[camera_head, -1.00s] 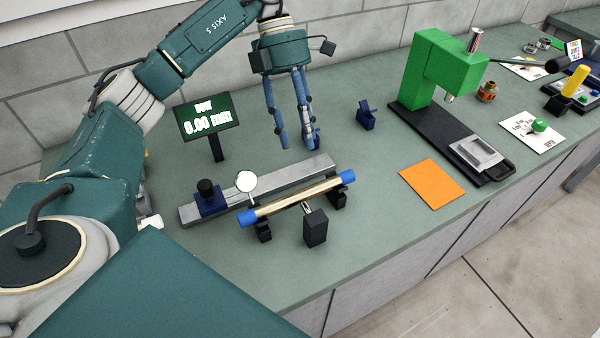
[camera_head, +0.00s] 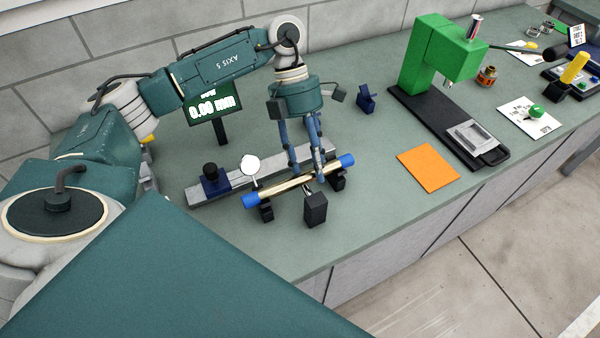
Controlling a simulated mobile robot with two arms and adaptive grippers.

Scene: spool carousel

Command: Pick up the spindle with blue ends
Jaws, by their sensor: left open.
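The spindle with blue ends (camera_head: 276,190) is a pale tan rod with a blue cap on each end. It rests across black supports on the bench in the camera head view. My left gripper (camera_head: 308,180) is open and points down over the right half of the spindle. Its fingertips are at about the rod's height; whether they touch it I cannot tell. One finger hides a short part of the rod. My right gripper is out of view.
A grey rail (camera_head: 232,185) with a round dial gauge (camera_head: 250,164) lies just behind the spindle. A black block (camera_head: 315,209) stands in front. A display (camera_head: 213,106) stands at the back. A green press (camera_head: 435,55) and an orange sheet (camera_head: 428,168) are to the right.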

